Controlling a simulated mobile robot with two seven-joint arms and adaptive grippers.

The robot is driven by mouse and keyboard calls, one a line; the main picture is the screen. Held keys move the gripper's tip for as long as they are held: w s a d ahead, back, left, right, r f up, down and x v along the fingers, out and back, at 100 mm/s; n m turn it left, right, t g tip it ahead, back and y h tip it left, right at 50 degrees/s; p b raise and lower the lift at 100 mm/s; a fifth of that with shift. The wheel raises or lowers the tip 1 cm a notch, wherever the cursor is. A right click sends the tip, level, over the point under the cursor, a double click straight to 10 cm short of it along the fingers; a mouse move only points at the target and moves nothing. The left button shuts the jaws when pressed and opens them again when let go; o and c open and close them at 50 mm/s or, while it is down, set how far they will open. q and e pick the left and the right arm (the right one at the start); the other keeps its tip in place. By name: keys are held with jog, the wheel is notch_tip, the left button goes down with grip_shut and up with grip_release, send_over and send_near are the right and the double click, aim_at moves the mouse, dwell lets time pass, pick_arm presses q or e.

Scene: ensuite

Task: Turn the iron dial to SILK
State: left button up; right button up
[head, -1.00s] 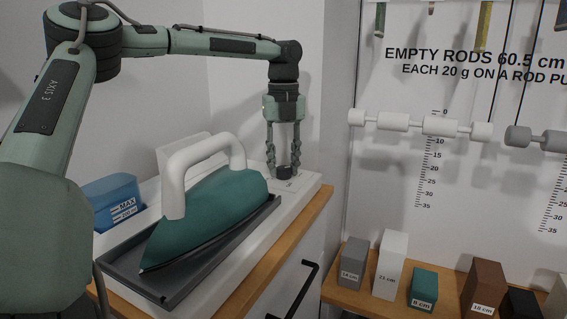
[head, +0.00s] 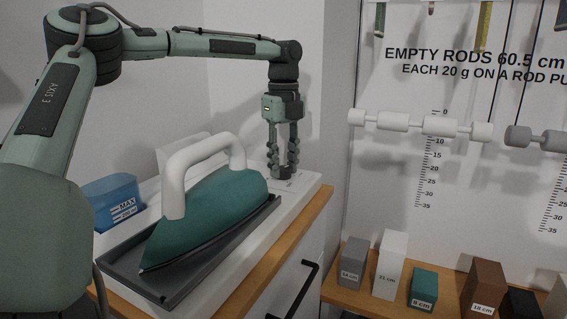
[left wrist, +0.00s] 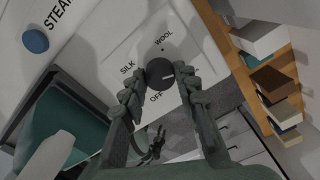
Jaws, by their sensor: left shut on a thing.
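The iron dial is a small dark round knob (left wrist: 158,70) on the white base of the iron station. In the left wrist view, SILK is printed to its left, WOOL above it and OFF below it. Its pointer cannot be read clearly. My left gripper (head: 283,166) points down over the dial at the base's far right end. It is shut on the dial, with one finger on each side, as the left wrist view also shows (left wrist: 160,82). The fingers hide part of the dial in the head view. My right gripper is not in view.
A teal iron (head: 205,210) with a white handle rests on a dark tray (head: 180,283) left of the dial. A blue STEAM button (left wrist: 35,41) is on the base. Labelled blocks stand on a wooden shelf at right.

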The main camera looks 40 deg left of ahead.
pick_arm(q)
jog(key=n, duration=0.4)
jog(key=shift+n, duration=0.3)
jog(key=n, duration=0.3)
jog(key=shift+n, duration=0.4)
jog(key=n, duration=1)
jog(key=shift+n, duration=0.4)
jog(key=n, duration=0.4)
jog(key=shift+n, duration=0.3)
jog(key=n, duration=0.3)
jog(key=shift+n, duration=1.9)
